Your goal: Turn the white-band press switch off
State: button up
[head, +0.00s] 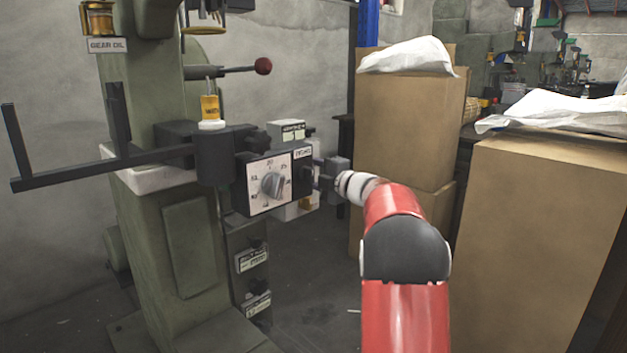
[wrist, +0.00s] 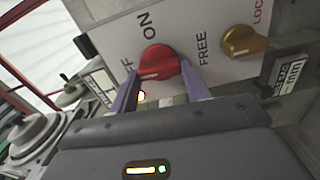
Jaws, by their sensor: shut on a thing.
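In the wrist view, a red switch knob (wrist: 158,61) sits on a pale panel (wrist: 205,22) between an ON label and a partly covered OFF label. The two purple fingers of my gripper (wrist: 161,72) are closed on the red knob, one on each side. I cannot tell which label the knob points to. In the head view, the green press (head: 185,240) stands at left with a white band (head: 150,178) around it. My gripper (head: 328,175) is at the right side of its control box, and the red knob is hidden there.
A yellow knob (wrist: 241,41) marked FREE and LOCK sits right of the red one. The control box has a grey numbered dial (head: 272,185). Tall cardboard boxes (head: 405,125) stand close behind and right of my arm. A black bar (head: 100,165) sticks out left of the press.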

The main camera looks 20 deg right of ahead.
jog(key=shift+n, duration=0.6)
jog(key=o, duration=1)
jog(key=v, duration=0.7)
jog(key=shift+s, duration=0.4)
jog(key=shift+d, duration=0.1)
